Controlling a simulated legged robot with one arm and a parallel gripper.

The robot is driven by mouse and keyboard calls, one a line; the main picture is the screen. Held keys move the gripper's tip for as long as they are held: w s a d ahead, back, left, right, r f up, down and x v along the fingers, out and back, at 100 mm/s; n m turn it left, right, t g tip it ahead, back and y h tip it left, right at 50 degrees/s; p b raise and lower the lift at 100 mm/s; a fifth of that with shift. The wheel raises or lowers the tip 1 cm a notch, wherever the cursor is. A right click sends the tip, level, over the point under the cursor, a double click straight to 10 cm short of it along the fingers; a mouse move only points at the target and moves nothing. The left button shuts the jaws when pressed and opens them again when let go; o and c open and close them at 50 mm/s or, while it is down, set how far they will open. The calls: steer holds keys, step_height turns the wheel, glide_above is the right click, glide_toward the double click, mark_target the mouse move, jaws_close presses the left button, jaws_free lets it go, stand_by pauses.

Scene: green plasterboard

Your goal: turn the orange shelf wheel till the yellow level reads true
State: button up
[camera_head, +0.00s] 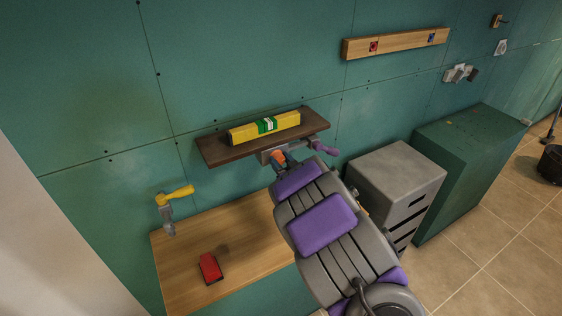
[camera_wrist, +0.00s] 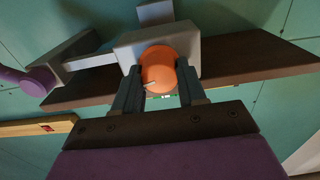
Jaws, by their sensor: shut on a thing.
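The yellow level (camera_head: 248,130) lies on top of the dark wooden shelf (camera_head: 216,152) on the green wall. It has a green and white middle part; its bubble is too small to read. The shelf looks tilted in the head view. The orange wheel (camera_wrist: 159,68) sits on a grey block under the shelf and also shows in the head view (camera_head: 278,156). My gripper (camera_wrist: 160,92) is shut on the orange wheel, one finger at each side. In the wrist view the shelf's underside (camera_wrist: 245,58) shows behind the wheel.
A grey bracket with a purple handle (camera_head: 325,149) stands right of the wheel. Below are a wooden bench (camera_head: 185,262) with a red block (camera_head: 210,268) and a yellow-handled lever (camera_head: 177,194). A grey drawer cabinet (camera_head: 395,172) and a green cabinet (camera_head: 470,150) stand right.

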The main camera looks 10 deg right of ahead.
steer(key=shift+n, duration=0.9)
steer(key=o, duration=1.1)
steer(key=shift+c, duration=0.2)
